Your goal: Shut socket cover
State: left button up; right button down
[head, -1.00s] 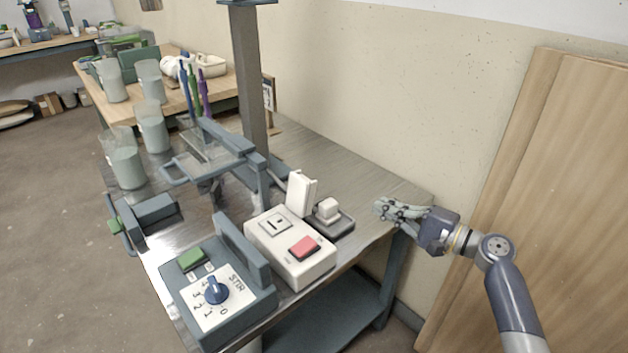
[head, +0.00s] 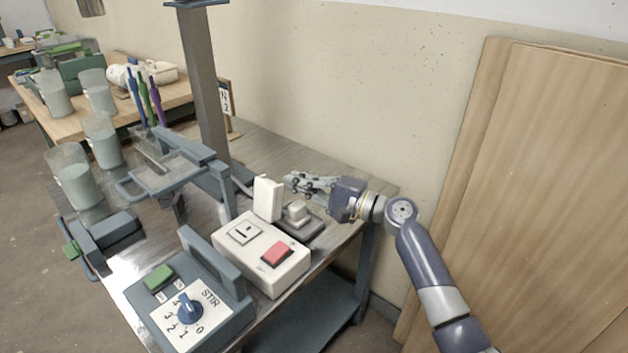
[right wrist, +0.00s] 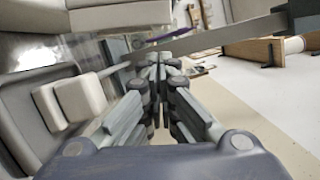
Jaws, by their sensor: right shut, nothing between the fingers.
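The socket cover (head: 267,198) is a white flap standing upright, open, at the back of the white socket box (head: 268,265). The socket face (head: 243,232) with its dark slot is uncovered in front of it. My right gripper (head: 288,182) is shut and empty, its fingertips just to the right of and behind the cover's upper part; I cannot tell whether they touch it. In the right wrist view, the closed fingers (right wrist: 160,72) point away from the camera. My left gripper is not in view.
A red switch (head: 277,255) sits on the box. A pale block on a dark base (head: 297,212) stands right beside it, under my right gripper. The stirrer control box (head: 190,308) is at front left. A grey post (head: 205,85) rises behind. Cloudy beakers (head: 75,185) stand at left.

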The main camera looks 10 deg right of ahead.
aim_at(267, 198)
jog(key=shift+s+a+r, duration=0.2)
jog(key=shift+s+a, duration=0.3)
jog(key=shift+a, duration=0.15)
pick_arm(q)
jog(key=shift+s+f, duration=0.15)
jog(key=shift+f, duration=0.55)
pick_arm(e)
jog(key=shift+r, duration=0.1)
jog(key=shift+s+r, duration=0.1)
jog(key=shift+a+r+n+p, duration=0.1)
jog(key=shift+a+n+p, duration=0.05)
jog(key=shift+n+p, duration=0.2)
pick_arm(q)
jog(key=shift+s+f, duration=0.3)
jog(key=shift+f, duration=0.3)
